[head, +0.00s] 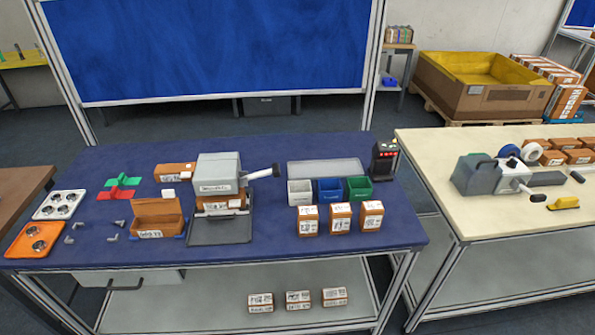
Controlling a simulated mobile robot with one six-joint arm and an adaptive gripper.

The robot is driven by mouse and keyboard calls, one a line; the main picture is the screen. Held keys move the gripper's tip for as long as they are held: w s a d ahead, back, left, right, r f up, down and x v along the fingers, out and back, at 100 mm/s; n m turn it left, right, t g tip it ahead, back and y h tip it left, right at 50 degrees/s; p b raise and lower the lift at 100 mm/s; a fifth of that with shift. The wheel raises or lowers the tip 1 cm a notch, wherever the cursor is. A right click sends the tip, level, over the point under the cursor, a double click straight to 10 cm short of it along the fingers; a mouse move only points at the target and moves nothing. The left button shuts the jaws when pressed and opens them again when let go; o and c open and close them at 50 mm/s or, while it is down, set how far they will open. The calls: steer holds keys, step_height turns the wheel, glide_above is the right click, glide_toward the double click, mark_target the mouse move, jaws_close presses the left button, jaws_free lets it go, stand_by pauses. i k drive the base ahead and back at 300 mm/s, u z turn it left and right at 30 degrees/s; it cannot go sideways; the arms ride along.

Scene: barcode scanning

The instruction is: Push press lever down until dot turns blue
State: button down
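A grey press (218,172) stands on the blue table, left of its middle. A brown labelled box (222,204) sits under the press head, above a dark grey base plate (222,232). I cannot make out a dot or its colour on the press. A dark device (384,160) with red lights stands at the table's back right. My gripper is not in view.
An open brown carton (158,222) stands left of the press. White, blue (328,190) and green bins stand to its right, with small labelled boxes (340,218) in front. A second grey lever device (478,175) stands on the cream table. The blue table's front strip (330,243) is clear.

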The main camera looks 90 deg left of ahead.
mark_target(275, 170)
steer(key=u, duration=0.05)
steer(key=i, duration=1)
steer(key=u, duration=3.7)
